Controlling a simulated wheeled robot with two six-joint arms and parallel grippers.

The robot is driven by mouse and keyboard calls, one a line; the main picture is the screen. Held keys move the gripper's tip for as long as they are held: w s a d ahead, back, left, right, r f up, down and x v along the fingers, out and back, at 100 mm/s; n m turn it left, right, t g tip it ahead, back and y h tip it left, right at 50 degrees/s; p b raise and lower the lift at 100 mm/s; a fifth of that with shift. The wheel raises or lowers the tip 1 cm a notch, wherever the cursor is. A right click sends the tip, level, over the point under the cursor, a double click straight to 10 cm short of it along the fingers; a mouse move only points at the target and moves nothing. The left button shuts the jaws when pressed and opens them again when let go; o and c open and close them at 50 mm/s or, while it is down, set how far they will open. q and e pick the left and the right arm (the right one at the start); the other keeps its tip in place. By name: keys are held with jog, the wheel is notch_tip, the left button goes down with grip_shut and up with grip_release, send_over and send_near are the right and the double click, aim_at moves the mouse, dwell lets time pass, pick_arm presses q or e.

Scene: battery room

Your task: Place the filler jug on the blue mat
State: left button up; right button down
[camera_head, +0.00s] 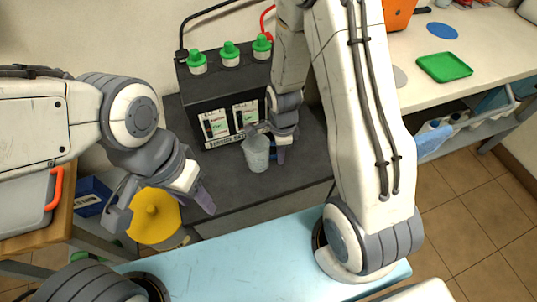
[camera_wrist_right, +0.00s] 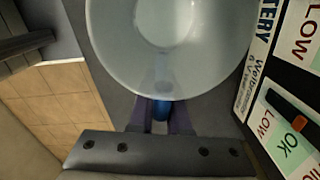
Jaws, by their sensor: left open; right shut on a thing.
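The filler jug (camera_head: 257,155) is a pale translucent vessel at the front of the battery on the dark bench. In the right wrist view its wide open mouth (camera_wrist_right: 170,35) fills the upper middle. My right gripper (camera_head: 280,145) is shut on the jug's side, with a blue part (camera_wrist_right: 161,110) between the fingers. I cannot tell whether the jug's base touches the bench. The blue mat (camera_head: 442,31) looks like a flat blue oval on the pale counter at the upper right. My left gripper (camera_head: 160,208) is open and empty, above the yellow round thing at the left.
The black battery (camera_head: 225,100) with green caps stands right behind the jug. A green tray (camera_head: 444,67) and a grey disc (camera_head: 400,77) lie on the counter near the blue mat. An orange thing (camera_head: 398,12) stands at its back. My right arm hides part of the counter's left end.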

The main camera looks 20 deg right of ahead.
jog(key=shift+r, duration=0.1)
jog(key=shift+r+p, duration=0.3)
jog(key=shift+r, duration=1.6)
jog(key=s+d+r+p, duration=0.2)
jog(key=s+d+r, duration=0.4)
jog(key=d, duration=0.3)
jog(key=shift+s+d+r, duration=0.2)
jog(key=shift+s+r, duration=0.15)
jog(key=shift+r, duration=0.15)
dwell(0.9)
